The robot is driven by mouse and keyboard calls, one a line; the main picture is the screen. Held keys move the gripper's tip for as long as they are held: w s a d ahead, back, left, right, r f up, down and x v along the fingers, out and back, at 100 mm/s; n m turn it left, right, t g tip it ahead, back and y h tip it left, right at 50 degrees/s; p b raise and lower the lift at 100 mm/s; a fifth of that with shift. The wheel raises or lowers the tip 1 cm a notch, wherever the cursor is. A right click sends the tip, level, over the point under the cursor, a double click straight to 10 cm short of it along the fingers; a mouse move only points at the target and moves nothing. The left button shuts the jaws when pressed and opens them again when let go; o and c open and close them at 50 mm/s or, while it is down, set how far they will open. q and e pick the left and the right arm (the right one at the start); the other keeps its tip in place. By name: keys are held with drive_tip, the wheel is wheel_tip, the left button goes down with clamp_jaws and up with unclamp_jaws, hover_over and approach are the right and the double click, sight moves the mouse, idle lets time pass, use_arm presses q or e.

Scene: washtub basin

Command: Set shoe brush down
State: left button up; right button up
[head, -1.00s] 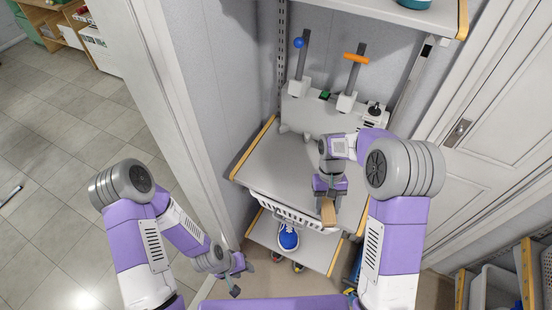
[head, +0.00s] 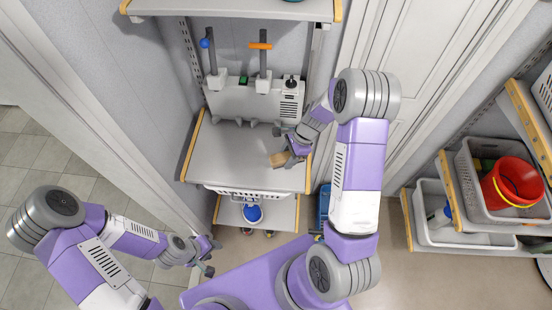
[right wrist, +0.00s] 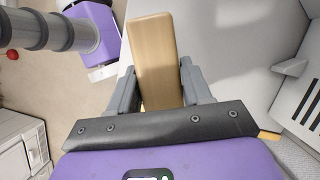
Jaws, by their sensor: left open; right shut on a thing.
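The shoe brush shows as a tan wooden block (head: 280,159) at the right part of the grey shelf board (head: 232,165) in the head view. My right gripper (head: 290,156) is shut on it; the right wrist view shows the wooden block (right wrist: 157,60) between the two fingers (right wrist: 157,92). I cannot tell whether the brush touches the board. Its bristles are not visible. My left gripper (head: 207,257) is open and empty, low at the left, away from the shelf.
A grey machine (head: 256,101) with a blue-knobbed and an orange-handled lever stands at the back of the shelf. A white basket (head: 245,191) hangs under the front edge. A red bucket (head: 512,182) is at the right. The board's left side is clear.

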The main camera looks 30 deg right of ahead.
drive_tip(key=shift+f, duration=2.95)
drive_tip(key=shift+f+b, duration=0.15)
drive_tip(key=shift+b, duration=0.15)
drive_tip(key=o, duration=1)
drive_tip(key=shift+r, duration=0.25)
drive_tip(key=p+v, duration=0.1)
drive_tip(key=v, duration=1.1)
drive_tip(key=shift+f, duration=0.1)
